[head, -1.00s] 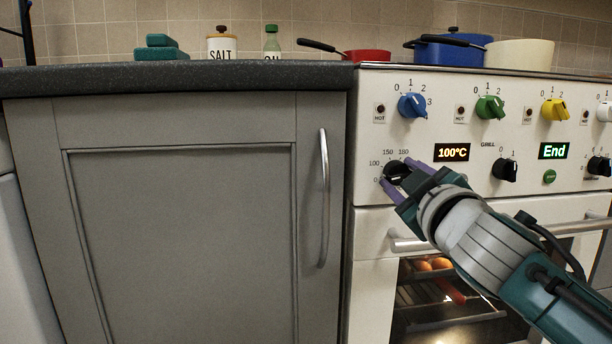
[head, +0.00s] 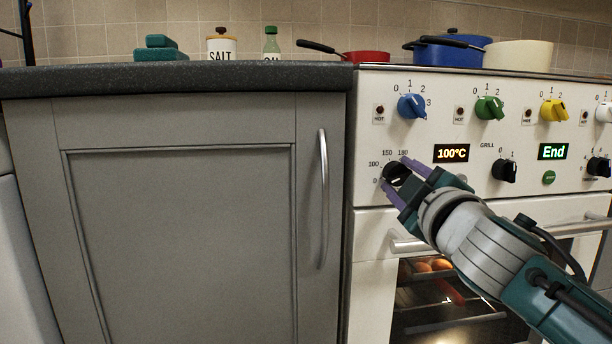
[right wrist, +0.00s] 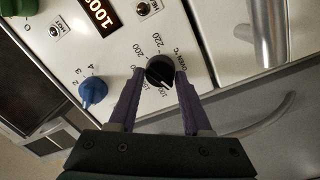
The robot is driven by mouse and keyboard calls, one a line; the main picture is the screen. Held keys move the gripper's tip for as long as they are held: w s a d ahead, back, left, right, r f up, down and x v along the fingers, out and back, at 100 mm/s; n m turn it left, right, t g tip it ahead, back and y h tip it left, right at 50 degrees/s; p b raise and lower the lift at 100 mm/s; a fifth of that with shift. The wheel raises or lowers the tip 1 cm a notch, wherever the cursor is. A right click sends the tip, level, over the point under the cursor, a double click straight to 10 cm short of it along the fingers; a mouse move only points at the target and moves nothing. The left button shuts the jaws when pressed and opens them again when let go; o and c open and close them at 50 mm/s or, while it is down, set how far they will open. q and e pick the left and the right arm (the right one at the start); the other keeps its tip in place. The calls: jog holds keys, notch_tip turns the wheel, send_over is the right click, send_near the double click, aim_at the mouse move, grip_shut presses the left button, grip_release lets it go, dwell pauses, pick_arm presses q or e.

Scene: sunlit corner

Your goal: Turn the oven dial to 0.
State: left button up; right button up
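The oven dial (head: 397,173) is a black round knob at the left of the cooker's white front panel. Numbers including 0, 100, 150 and 180 ring it. In the right wrist view the dial (right wrist: 159,71) has a pale pointer mark aimed downward, near the 100 label. The display (head: 452,153) reads 100°C. My right gripper (head: 393,171) is at the dial, its purple fingers on either side of it. In the right wrist view the fingers (right wrist: 159,72) are apart, with small gaps beside the dial. My left gripper is out of view.
Blue (head: 412,105), green (head: 489,107) and yellow (head: 553,110) knobs sit above the dial. A black grill knob (head: 504,170) is to its right. The oven door handle (head: 408,243) runs below. A grey cabinet (head: 180,230) stands at left.

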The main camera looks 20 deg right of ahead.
jog(key=o, duration=0.4)
jog(key=shift+s+a, duration=0.1)
jog(key=shift+s, duration=0.2)
jog(key=p+v, duration=0.1)
jog(key=v, duration=0.8)
jog(key=shift+p, duration=0.35)
jog(key=shift+s, duration=0.15)
